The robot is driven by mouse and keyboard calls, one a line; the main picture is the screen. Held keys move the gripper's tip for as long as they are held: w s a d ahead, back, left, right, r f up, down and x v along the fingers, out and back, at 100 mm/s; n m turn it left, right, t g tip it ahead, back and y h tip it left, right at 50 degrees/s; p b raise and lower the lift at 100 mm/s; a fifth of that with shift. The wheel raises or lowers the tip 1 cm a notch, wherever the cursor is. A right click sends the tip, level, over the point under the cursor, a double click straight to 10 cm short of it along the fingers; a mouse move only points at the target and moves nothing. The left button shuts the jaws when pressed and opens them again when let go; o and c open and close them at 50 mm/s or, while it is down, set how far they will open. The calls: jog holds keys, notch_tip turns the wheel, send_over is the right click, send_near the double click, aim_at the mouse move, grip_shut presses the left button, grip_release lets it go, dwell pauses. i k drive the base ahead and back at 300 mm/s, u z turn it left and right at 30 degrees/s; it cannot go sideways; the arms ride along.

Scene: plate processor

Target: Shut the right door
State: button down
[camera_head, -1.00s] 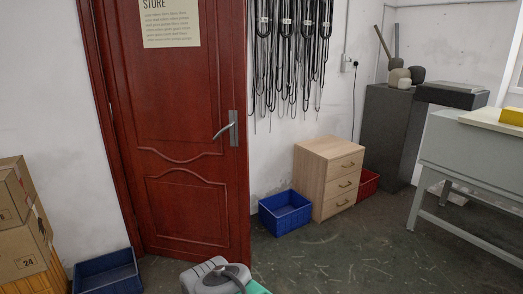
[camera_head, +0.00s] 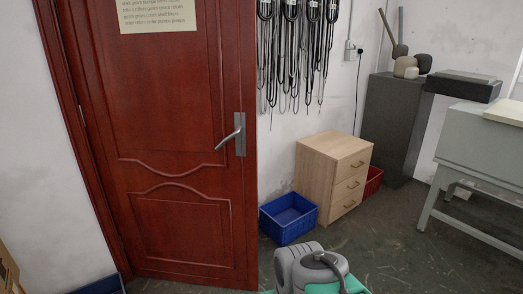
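The red wooden door (camera_head: 170,120) fills the left of the head view. It carries a silver lever handle (camera_head: 238,135) at its right edge and a paper notice at the top. It stands ajar, its free right edge swung out into the room, with its left edge at the red frame (camera_head: 75,130). Part of my own arm, grey and teal, shows at the bottom centre, in front of and to the right of the door's lower edge. The gripper's fingers are not seen.
A blue crate (camera_head: 288,217) and a wooden drawer unit (camera_head: 331,178) stand right of the door. Another blue crate (camera_head: 98,287) is at the lower left, near the frame. A dark cabinet (camera_head: 392,125) and a grey table (camera_head: 470,150) stand further right. Floor between is clear.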

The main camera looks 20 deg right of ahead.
aim_at(159, 84)
jog(key=u, duration=0.15)
jog(key=i, duration=0.75)
jog(key=u, duration=1.05)
jog(key=i, duration=0.4)
jog(key=u, duration=0.45)
